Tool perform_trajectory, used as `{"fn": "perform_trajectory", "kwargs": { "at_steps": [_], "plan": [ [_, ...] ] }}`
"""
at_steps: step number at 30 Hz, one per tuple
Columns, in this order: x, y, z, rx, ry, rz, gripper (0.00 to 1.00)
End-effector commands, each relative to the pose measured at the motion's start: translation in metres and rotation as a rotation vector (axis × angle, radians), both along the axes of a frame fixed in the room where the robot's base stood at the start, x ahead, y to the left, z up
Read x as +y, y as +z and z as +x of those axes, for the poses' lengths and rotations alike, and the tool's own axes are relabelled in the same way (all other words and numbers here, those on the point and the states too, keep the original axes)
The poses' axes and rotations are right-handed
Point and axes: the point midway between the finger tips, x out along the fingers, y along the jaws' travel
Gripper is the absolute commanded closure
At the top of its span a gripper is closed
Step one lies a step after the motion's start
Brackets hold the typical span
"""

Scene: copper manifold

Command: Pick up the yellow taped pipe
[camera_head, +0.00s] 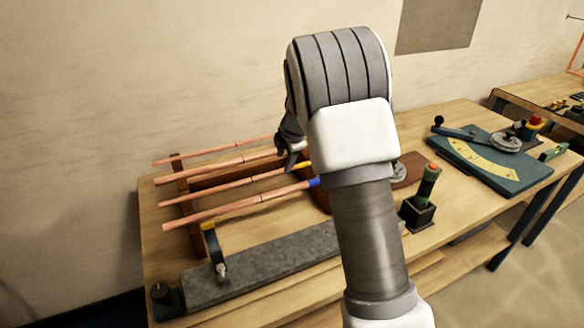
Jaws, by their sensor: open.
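The yellow taped pipe (235,184) is a copper pipe lying on a wooden rack on the workbench, with yellow tape at its right end. It is the second nearest in a row of copper pipes. My gripper (287,160) is open, pointing down close to the pipe's right part, near the yellow tape. I cannot tell whether the fingers are around the pipe or only above it. My arm hides part of the gripper and the area to the right of the tape.
A blue taped pipe (238,207) lies just in front, and two more copper pipes (205,171) lie behind. A grey stone slab (265,262) with a black clamp (214,252) is nearer. A black holder (418,213) and a teal bending plate (500,178) are to the right.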

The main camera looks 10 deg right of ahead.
Motion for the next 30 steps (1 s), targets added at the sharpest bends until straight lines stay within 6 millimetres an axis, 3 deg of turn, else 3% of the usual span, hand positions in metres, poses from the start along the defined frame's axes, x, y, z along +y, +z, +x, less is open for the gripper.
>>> {"fn": "perform_trajectory", "kwargs": {
  "at_steps": [13, 23, 30],
  "plan": [
    [0.005, -0.041, 0.021, 0.001, 0.000, -0.001, 0.47],
    [0.005, -0.046, 0.023, -0.001, 0.000, -0.001, 0.47],
    [0.005, -0.046, 0.023, 0.000, 0.001, 0.000, 0.90]
  ]
}}
